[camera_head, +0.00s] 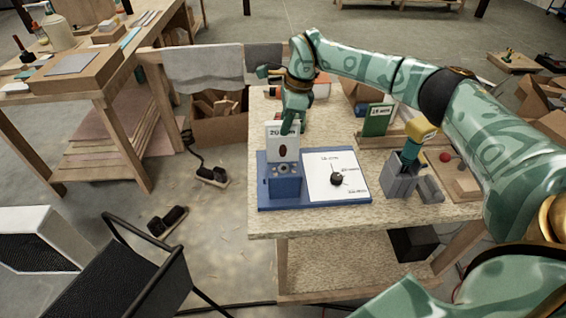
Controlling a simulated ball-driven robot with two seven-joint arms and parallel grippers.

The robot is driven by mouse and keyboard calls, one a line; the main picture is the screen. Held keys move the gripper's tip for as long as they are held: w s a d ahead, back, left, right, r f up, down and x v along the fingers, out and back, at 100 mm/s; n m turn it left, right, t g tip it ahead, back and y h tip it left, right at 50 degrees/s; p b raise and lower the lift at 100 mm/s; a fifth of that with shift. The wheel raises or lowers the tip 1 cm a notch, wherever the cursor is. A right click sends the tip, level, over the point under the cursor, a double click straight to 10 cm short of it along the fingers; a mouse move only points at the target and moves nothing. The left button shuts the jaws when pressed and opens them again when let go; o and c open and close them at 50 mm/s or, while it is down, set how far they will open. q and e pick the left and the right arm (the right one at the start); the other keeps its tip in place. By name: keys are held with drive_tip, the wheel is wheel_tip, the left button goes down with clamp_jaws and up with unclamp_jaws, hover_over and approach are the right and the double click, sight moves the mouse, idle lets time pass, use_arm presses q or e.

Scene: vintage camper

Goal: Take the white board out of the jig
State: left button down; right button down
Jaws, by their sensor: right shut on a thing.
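The jig sits on a blue base at the left front of the speckled table. My right gripper (291,127) reaches down from above and is shut on the board's upper edge. The board's lower edge meets the jig's top in the picture; I cannot tell whether it is still seated in the slot. My left gripper is not in view.
A white panel (322,170) with a black knob (337,179) lies right of the jig. A green sign card (377,120) stands behind. A grey holder (400,183) with a yellow-and-teal tool is to the right. The table's front edge is close to the blue base.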

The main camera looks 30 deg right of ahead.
drive_tip(key=shift+r+p, duration=3.3)
drive_tip(key=shift+r, duration=0.35)
drive_tip(key=shift+f, duration=0.1)
